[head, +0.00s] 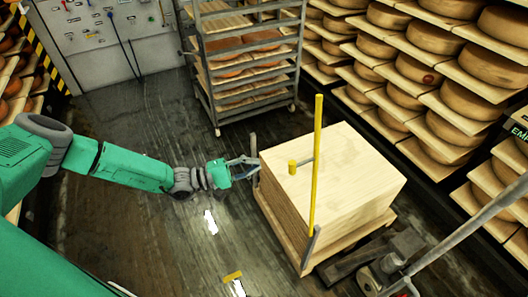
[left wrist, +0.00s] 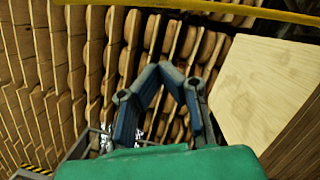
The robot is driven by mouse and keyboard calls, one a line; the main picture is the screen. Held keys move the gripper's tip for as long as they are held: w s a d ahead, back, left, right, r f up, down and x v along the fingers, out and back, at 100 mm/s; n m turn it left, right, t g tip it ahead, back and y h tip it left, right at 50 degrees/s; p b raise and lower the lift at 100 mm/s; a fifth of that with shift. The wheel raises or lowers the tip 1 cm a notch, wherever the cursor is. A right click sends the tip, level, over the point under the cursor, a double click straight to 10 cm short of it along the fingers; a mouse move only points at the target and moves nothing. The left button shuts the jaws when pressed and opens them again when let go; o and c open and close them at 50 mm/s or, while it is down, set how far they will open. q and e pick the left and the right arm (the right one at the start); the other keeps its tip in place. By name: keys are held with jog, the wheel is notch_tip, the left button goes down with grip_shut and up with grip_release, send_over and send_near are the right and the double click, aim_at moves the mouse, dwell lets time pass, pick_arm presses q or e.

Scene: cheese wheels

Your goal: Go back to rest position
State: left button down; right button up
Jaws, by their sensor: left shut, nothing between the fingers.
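My left gripper (head: 257,162) reaches out from the left in the head view, just left of a stack of pale boards (head: 335,175). In the left wrist view my left gripper (left wrist: 160,68) has its fingertips together with nothing between them, and the stack (left wrist: 262,88) is at the right. I cannot tell whether the gripper touches the stack. My right gripper is not in view.
The stack sits on a pallet (head: 272,218) with a yellow pole (head: 316,150) beside it. A pallet jack (head: 375,262) is at its lower right. A wheeled rack (head: 205,75) stands behind. Shelves of cheese wheels (head: 432,38) line the right. Wet dark floor (head: 130,240) is open at the left.

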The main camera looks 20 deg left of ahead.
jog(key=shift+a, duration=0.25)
